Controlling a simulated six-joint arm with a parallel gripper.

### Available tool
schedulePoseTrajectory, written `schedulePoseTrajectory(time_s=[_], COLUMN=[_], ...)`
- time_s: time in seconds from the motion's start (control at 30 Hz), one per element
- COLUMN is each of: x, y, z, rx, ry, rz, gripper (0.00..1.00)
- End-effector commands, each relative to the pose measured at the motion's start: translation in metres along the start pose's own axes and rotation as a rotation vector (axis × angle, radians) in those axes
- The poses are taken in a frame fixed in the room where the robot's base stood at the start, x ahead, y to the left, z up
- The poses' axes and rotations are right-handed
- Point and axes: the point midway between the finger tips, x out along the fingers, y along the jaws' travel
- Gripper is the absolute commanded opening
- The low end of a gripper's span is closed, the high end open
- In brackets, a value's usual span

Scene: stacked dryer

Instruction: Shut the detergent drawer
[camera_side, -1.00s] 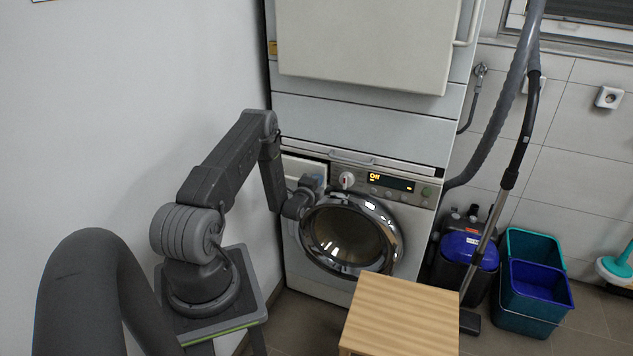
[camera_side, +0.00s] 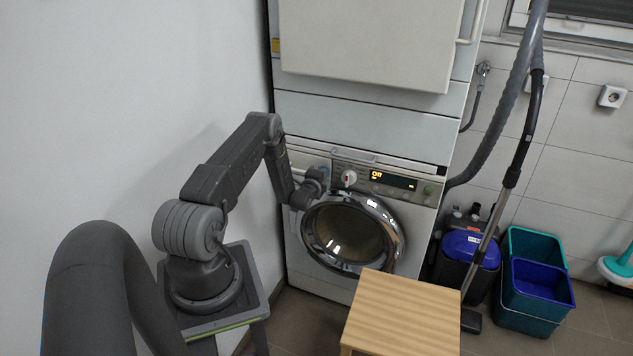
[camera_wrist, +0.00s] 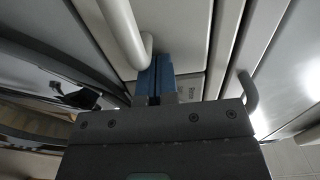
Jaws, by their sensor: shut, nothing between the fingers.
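The detergent drawer (camera_side: 303,160) is a pale front at the upper left of the washing machine (camera_side: 318,283), left of the round knob. It looks about in line with the control panel, but my wrist hides part of it, so I cannot tell whether it is fully flush. My gripper (camera_side: 325,172) is at the drawer's right part. In the wrist view my blue fingers (camera_wrist: 156,72) are together with nothing between them. Their tips are against or very near a pale front, beside a rounded pale bar (camera_wrist: 122,30).
The round glass door (camera_side: 350,235) protrudes just below my gripper. A wooden stool (camera_side: 402,315) stands in front of the machine. The dryer (camera_side: 360,115) is stacked above. A vacuum cleaner (camera_side: 470,250) and buckets (camera_side: 540,285) stand to the right.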

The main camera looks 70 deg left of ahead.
Motion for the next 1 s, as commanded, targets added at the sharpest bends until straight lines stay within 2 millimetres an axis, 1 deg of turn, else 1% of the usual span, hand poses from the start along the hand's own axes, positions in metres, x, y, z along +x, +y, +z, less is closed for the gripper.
schedulePoseTrajectory(time_s=[0.03, 0.17, 0.27, 0.5, 0.7, 0.83, 1.0], x=[0.004, -0.009, -0.027, -0.083, -0.121, -0.135, -0.141], y=[-0.003, -0.002, -0.002, -0.001, -0.002, -0.001, -0.002], z=[-0.001, -0.001, 0.0, 0.001, 0.0, 0.0, 0.0], rx=[-0.003, -0.003, -0.003, -0.001, 0.0, 0.0, 0.0], ry=[-0.002, -0.002, -0.002, -0.001, -0.001, 0.0, 0.001], rz=[0.001, 0.001, 0.001, 0.002, -0.001, -0.001, -0.003], gripper=[0.0, 0.0, 0.0, 0.0, 0.0, 0.0, 0.0])
